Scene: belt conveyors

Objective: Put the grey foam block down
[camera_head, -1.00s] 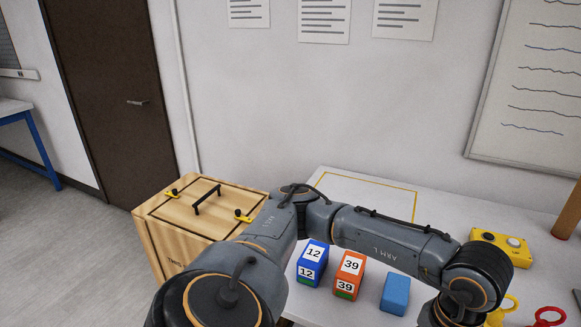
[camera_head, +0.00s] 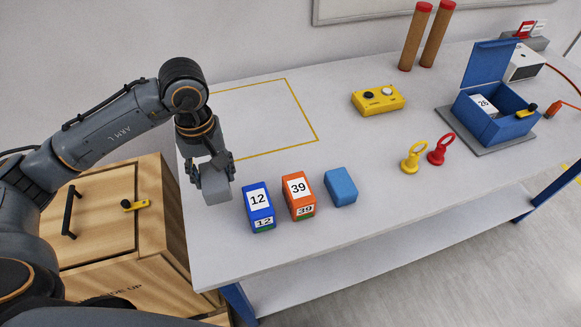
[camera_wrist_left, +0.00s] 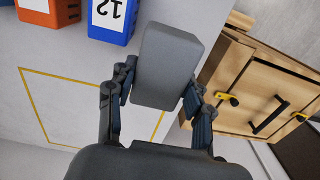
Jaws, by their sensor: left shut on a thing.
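The grey foam block (camera_head: 217,190) is held in my left gripper (camera_head: 212,172), over the left end of the white table. In the left wrist view the block (camera_wrist_left: 166,66) sits between the two fingers (camera_wrist_left: 155,100), which close on its sides. The head view shows it left of the blue block marked 12 (camera_head: 257,205). I cannot tell whether its underside touches the table. My right gripper is not in view.
An orange block marked 39 (camera_head: 298,195) and a light blue block (camera_head: 340,187) stand in a row to the right. A yellow-outlined area (camera_head: 300,110) lies bare behind. A wooden crate (camera_head: 110,215) stands left of the table (camera_head: 330,245).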

